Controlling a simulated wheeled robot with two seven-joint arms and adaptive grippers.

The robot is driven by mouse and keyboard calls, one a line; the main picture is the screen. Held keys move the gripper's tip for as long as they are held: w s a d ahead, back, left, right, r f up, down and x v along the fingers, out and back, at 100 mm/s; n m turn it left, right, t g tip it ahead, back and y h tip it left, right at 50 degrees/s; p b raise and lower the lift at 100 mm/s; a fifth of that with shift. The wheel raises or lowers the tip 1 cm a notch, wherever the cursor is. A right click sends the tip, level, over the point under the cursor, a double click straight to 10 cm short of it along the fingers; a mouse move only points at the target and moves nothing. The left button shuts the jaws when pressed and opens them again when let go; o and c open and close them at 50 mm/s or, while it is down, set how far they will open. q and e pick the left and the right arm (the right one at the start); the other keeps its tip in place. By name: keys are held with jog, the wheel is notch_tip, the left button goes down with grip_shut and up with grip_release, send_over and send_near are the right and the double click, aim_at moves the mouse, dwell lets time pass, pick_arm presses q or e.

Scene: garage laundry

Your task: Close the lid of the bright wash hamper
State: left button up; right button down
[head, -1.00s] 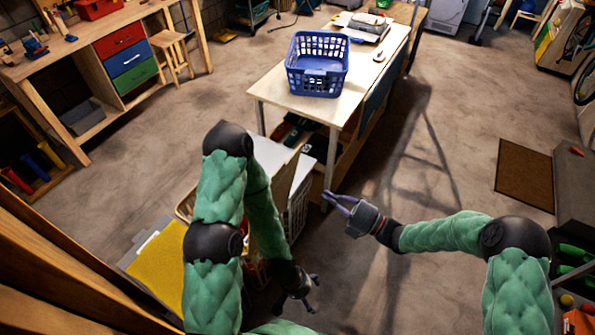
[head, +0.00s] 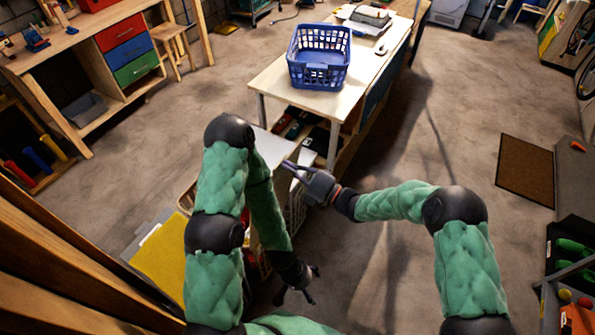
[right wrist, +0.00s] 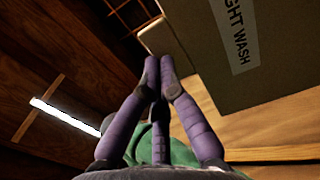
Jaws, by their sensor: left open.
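The bright wash hamper (head: 297,212) is a light basket below the white table's near end, mostly hidden behind my left arm. A pale panel (head: 272,146) shows at its top; I cannot tell the lid's exact angle. In the right wrist view, a grey-green panel (right wrist: 225,75) bears a label (right wrist: 236,35) reading "GHT WASH". My right gripper (head: 287,164) is by the panel's edge in the head view, fingers together and empty. Its fingertips (right wrist: 161,62) are near the panel's corner; contact is unclear. My left gripper (head: 296,299) is open and empty, low near the hamper.
A white table (head: 275,85) with a blue laundry basket (head: 318,72) stands beyond the hamper. A yellow cloth or lid (head: 165,258) lies to the left. A wooden workbench (head: 75,45) is at upper left.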

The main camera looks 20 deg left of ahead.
jog(key=shift+a, duration=0.15)
pick_arm(q)
jog(key=shift+w+a+f+b, duration=0.45)
jog(key=shift+a+f+b, duration=0.1)
jog(key=shift+a, duration=0.1)
pick_arm(e)
jog(key=w+a+f+h, duration=0.1)
jog(key=w+a+h, duration=0.1)
jog(key=a, duration=1.3)
jog(key=w+a+f+h, duration=0.1)
jog(key=w+a+h, duration=0.1)
jog(key=a, duration=1.4)
jog(key=shift+w+a+f+g+h, duration=0.2)
jog(key=shift+f+g+h, duration=0.1)
jog(key=shift+f, duration=0.05)
jog(key=shift+d, duration=0.15)
jog(key=v, duration=1.1)
jog(key=shift+d, duration=0.35)
